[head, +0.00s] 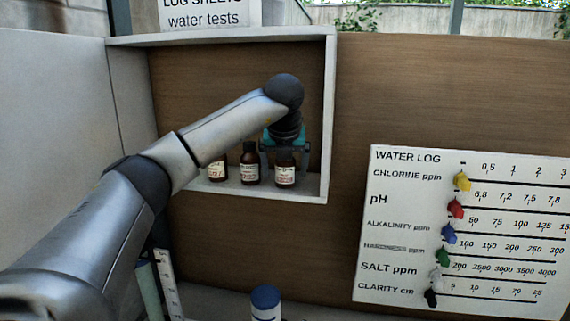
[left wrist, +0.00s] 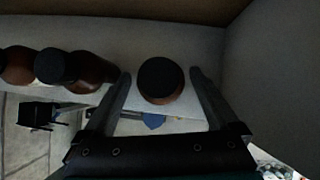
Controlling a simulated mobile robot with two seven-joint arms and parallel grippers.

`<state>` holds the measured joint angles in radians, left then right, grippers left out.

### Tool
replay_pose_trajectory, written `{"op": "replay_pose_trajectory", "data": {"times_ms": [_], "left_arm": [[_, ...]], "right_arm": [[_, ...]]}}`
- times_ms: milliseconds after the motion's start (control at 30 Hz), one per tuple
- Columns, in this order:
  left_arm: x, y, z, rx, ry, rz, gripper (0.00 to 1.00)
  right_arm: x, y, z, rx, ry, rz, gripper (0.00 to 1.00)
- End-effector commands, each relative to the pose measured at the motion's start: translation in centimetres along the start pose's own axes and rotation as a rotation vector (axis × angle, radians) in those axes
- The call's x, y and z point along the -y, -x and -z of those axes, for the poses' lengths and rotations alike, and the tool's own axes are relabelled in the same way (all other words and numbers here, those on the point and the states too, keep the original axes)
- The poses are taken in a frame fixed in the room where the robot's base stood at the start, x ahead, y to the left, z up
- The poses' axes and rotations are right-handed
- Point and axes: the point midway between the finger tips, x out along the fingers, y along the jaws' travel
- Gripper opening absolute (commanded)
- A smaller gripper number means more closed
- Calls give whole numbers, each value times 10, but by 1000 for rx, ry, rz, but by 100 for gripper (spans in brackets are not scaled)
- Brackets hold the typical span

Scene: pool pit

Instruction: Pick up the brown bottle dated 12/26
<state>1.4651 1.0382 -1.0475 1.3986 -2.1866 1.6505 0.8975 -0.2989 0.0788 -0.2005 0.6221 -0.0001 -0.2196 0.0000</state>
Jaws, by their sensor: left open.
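Several brown bottles with dark caps and pale labels stand upright in the wooden cubby: a left bottle (head: 217,170), a middle bottle (head: 250,168) and a right bottle (head: 285,172). The dates on the labels are too small to read. My left gripper (head: 285,155) is open over the right bottle, a finger on either side of it. In the left wrist view, that bottle's cap (left wrist: 160,78) lies between the two open fingers, with gaps on both sides. Two other bottles (left wrist: 90,70) show to the left. My right gripper is not in view.
The cubby's right wall (head: 328,115) is close to the right bottle. A water log board (head: 465,235) with coloured markers is at right. A blue-capped container (head: 265,300) stands below the cubby. A log sheets sign (head: 210,15) sits above.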

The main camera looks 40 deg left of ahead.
Motion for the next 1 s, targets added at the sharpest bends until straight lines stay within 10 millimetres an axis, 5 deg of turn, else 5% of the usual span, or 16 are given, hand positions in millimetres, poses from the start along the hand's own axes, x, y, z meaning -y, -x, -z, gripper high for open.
{"op": "replay_pose_trajectory", "data": {"times_ms": [300,1000], "left_arm": [[0,-7,0,1,-1,0,93],[1,-6,0,1,-1,1,14]], "right_arm": [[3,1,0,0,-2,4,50],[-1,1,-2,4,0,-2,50]]}}
